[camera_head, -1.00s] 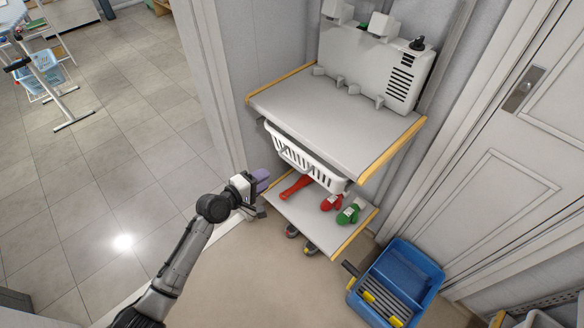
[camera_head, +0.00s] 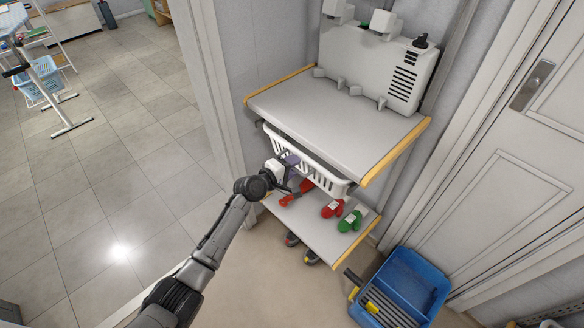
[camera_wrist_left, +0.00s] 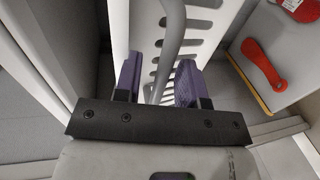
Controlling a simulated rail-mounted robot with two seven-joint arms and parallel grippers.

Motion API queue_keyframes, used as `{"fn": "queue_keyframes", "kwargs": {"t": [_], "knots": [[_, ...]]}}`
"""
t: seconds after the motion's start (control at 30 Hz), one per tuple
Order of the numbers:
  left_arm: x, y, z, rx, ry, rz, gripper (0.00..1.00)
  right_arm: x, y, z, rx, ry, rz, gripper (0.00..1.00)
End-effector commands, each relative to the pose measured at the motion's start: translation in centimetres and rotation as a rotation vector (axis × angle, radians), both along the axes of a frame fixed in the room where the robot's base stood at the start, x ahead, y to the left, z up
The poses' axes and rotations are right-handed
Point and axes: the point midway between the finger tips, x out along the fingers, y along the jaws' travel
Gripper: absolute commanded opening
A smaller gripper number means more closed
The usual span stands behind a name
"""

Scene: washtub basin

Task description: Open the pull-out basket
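The white slotted pull-out basket (camera_head: 318,176) hangs under the upper shelf of a small rack. In the left wrist view its slotted wall (camera_wrist_left: 205,30) fills the top middle, with a curved grey bar (camera_wrist_left: 172,45) in front of it. My left gripper (camera_head: 290,160) is at the left part of the basket's front. In the left wrist view its purple fingers (camera_wrist_left: 160,82) are apart, and the bar runs down between them. I cannot tell whether they touch it. The gripper hides part of the basket front. My right gripper is not in view.
The upper shelf (camera_head: 330,118) with yellow edges is just above the basket. The lower shelf (camera_head: 310,222) holds red and green items. A blue bucket (camera_head: 420,275) stands on the floor at right, near a door (camera_head: 510,180). The floor in front is partly clear.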

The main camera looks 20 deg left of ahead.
Motion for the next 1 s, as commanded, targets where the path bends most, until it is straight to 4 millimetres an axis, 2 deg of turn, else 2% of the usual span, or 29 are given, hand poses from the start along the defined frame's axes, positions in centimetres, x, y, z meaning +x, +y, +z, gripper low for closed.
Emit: {"fn": "queue_keyframes", "kwargs": {"t": [0.27,0.63,1.0], "knots": [[0.03,-0.05,-0.02,0.000,0.000,0.000,0.36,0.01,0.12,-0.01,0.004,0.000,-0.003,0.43],[0.02,-0.04,-0.04,0.000,0.001,0.000,0.01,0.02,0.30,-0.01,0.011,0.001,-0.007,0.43],[0.01,-0.04,-0.04,0.000,0.001,0.000,0.00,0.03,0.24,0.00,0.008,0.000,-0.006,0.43]]}}
